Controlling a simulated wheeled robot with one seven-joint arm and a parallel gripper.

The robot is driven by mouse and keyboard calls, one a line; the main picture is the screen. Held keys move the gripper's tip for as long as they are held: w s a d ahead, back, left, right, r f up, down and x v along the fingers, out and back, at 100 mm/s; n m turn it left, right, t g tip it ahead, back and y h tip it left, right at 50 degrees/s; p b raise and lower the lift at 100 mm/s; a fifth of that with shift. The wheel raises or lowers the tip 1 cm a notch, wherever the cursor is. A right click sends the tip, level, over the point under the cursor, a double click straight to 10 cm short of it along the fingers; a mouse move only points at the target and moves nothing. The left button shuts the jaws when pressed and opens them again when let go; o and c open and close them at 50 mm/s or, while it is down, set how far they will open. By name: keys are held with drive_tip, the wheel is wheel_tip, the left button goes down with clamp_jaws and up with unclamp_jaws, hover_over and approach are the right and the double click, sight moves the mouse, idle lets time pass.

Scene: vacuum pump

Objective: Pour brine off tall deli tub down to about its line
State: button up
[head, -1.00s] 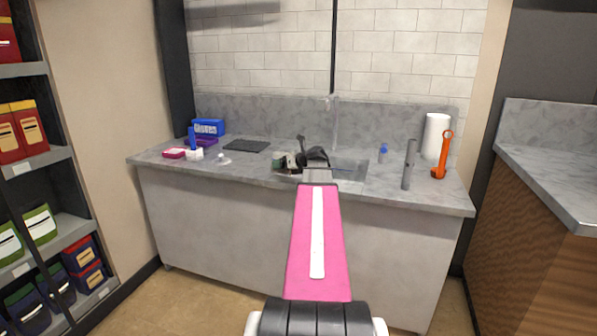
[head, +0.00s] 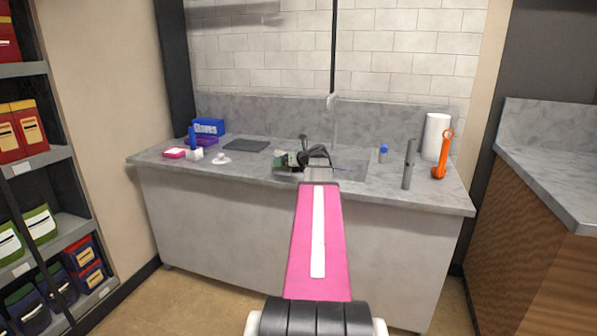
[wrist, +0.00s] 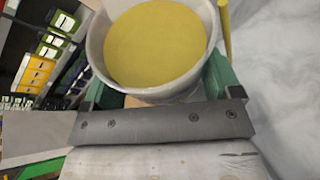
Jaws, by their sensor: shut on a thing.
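The tall deli tub (wrist: 91,53) is a pale round tub of yellow brine (wrist: 155,45), seen from above in the wrist view. The brine surface fills most of the opening, with more inner wall showing at the left. My gripper (wrist: 160,88) is shut on the tub, with a green finger on each side. A thin yellow strip (wrist: 225,28) shows just outside the right rim; I cannot tell whether it is flowing brine. The line on the tub is not visible. In the head view my gripper (head: 290,160) is over the sink area, and the tub is too small to make out clearly.
The sink (head: 352,170) is set in the grey counter, with a tap (head: 332,120) behind. A grey cylinder (head: 409,165), an orange tool (head: 441,158) and a paper roll (head: 435,136) stand right. A glove box (head: 208,127) and a dark mat (head: 247,146) are left.

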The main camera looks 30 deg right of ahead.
drive_tip(key=shift+w+d+r+m+y, duration=0.2)
drive_tip(key=shift+d+r+m+y, duration=0.2)
drive_tip(key=shift+d+r+m, duration=0.15)
idle(1.5)
drive_tip(key=shift+d+f, duration=0.1)
drive_tip(key=shift+f, duration=0.1)
idle(0.5)
drive_tip(key=shift+s+a+f+n+h, duration=0.25)
drive_tip(key=shift+s+a+f+n, duration=0.1)
drive_tip(key=shift+a, duration=0.25)
drive_tip(key=shift+s+a+f+n+h, duration=0.2)
drive_tip(key=shift+a+n+h, duration=0.1)
drive_tip(key=shift+a, duration=0.3)
drive_tip(key=shift+f+n+h, duration=0.2)
drive_tip(key=shift+n+h, duration=0.05)
drive_tip(key=shift+n, duration=0.15)
drive_tip(key=shift+w, duration=0.15)
drive_tip(key=shift+a+t, duration=0.2)
drive_tip(key=shift+t, duration=0.1)
drive_tip(key=shift+s+a+r+n+h+b, duration=0.2)
drive_tip(key=shift+a+n+h+b, duration=0.2)
drive_tip(key=shift+n+h, duration=0.3)
